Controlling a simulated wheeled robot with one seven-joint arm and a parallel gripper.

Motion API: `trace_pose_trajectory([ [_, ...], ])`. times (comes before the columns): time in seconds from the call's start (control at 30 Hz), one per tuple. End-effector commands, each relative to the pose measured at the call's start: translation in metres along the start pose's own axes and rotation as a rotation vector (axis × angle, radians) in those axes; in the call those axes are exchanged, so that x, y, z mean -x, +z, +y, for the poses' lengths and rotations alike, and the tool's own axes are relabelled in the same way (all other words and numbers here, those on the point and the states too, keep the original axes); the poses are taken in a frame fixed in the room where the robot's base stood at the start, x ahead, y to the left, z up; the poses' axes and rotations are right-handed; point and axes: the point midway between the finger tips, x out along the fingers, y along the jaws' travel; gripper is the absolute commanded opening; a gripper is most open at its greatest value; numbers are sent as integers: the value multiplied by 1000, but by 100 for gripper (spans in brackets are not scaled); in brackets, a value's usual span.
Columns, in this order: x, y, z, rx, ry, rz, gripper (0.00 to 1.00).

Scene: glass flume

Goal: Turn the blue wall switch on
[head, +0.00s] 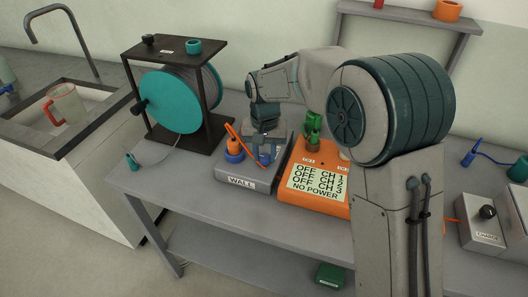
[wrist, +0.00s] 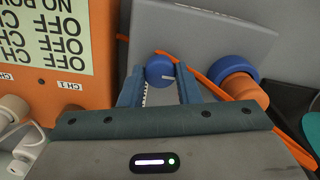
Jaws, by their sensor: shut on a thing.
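The blue wall switch (wrist: 158,69) is a round knob with a white mark, on the grey box labelled WALL (head: 241,182). In the wrist view the mark points to the right. My gripper (wrist: 160,86) has its two fingers on either side of the knob, shut on it. In the head view my gripper (head: 262,148) reaches down over the top of the box, and the knob is mostly hidden there. An orange plug in a blue socket (head: 235,150) stands on the same box, left of my gripper; it also shows in the wrist view (wrist: 240,82).
An orange unit (head: 317,187) right of the box reads OFF for CH 1, CH 2 and CH 3, and NO POWER. An orange cable (wrist: 204,76) passes close to my fingers. A teal reel (head: 172,100) in a dark frame stands to the left on the grey bench (head: 200,195).

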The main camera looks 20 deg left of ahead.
Motion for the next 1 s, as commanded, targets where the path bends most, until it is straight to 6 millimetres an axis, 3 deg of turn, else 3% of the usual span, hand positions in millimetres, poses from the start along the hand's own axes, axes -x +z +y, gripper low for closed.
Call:
trace_pose_trajectory([
  [0.53, 2, -1, -1, -23, -3, 6, 7],
  [0.57, 2, -1, -1, -23, -3, 6, 38],
  [0.6, 2, -1, -1, -23, -3, 5, 49],
  [1.0, 8, -1, 0, -22, -2, 4, 52],
])
